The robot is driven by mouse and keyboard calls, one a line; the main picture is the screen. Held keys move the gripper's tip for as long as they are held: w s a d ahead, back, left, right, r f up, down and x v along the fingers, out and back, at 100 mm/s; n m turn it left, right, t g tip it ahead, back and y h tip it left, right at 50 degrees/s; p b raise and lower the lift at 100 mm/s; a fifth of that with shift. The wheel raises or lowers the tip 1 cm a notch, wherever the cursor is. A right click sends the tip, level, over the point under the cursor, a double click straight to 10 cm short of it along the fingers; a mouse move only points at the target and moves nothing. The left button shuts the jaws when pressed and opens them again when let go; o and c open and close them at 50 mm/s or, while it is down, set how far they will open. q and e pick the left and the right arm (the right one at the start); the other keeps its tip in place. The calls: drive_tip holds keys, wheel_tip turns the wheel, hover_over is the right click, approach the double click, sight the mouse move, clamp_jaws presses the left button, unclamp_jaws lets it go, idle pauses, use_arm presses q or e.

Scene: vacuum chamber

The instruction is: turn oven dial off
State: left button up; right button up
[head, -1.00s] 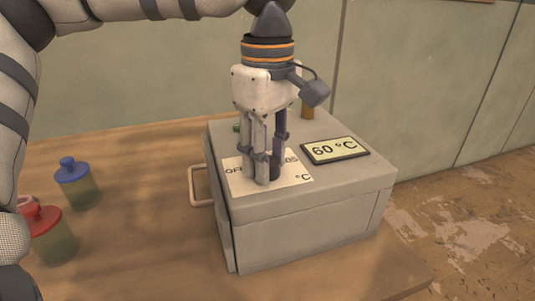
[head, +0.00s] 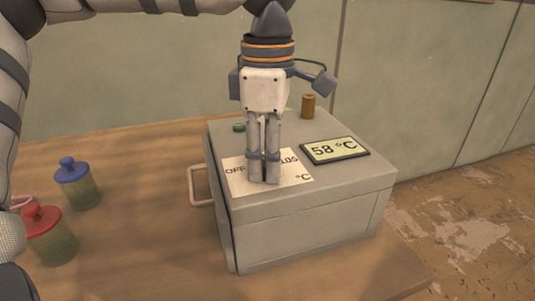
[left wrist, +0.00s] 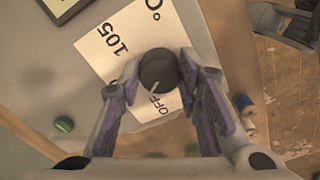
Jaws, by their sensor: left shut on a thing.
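The grey oven (head: 310,215) stands on the wooden table. A white label (head: 240,183) on its top reads OFF at the left and 105 at the right. The dark round dial (left wrist: 158,68) sits on the label in the left wrist view, its white mark pointing toward the word OFF. My left gripper (head: 264,180) points straight down and is shut on the dial, one finger on each side. In the head view the fingers hide the dial. The display (head: 335,150) reads 58 °C. My right gripper does not show clearly.
A green button (head: 239,128) and a brown cylinder (head: 308,106) are at the back of the oven's top. A handle (head: 201,186) sticks out at its left. A blue-lidded jar (head: 76,183) and a red-lidded jar (head: 50,234) stand on the table (head: 140,240) at the left.

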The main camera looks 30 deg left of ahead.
use_arm(q)
drive_tip(key=n, duration=0.5)
drive_tip(key=shift+n, duration=0.3)
idle(0.4)
drive_tip(key=o, duration=1.1)
drive_tip(key=shift+o, duration=0.2)
wheel_tip(320, 180, up, 12)
